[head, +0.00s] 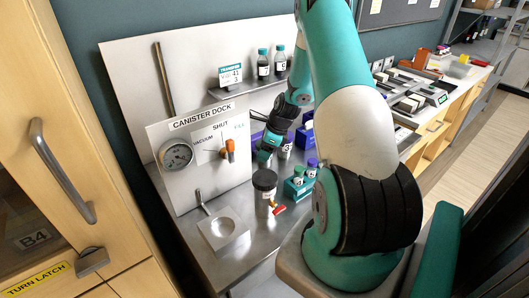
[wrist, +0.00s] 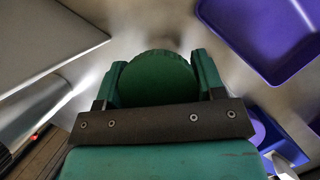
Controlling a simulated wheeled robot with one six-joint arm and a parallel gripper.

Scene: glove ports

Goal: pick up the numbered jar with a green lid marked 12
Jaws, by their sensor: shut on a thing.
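In the wrist view, a round dark green lid (wrist: 155,78) sits between the two fingers of my gripper (wrist: 160,72). My gripper is shut on this jar. Its body is hidden below the lid, and no number can be read. In the head view, my gripper (head: 265,157) is low over the steel bench, behind the black-lidded canister; the held jar is too small and covered there to make out. Whether the jar touches the bench cannot be told.
A black-lidded canister (head: 265,187) stands in front of my gripper. A teal rack (head: 297,190) with small jars stands to its right. The canister dock panel (head: 205,150) rises at left. A purple tray (wrist: 262,35) lies close by. Two bottles (head: 264,64) stand on the shelf.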

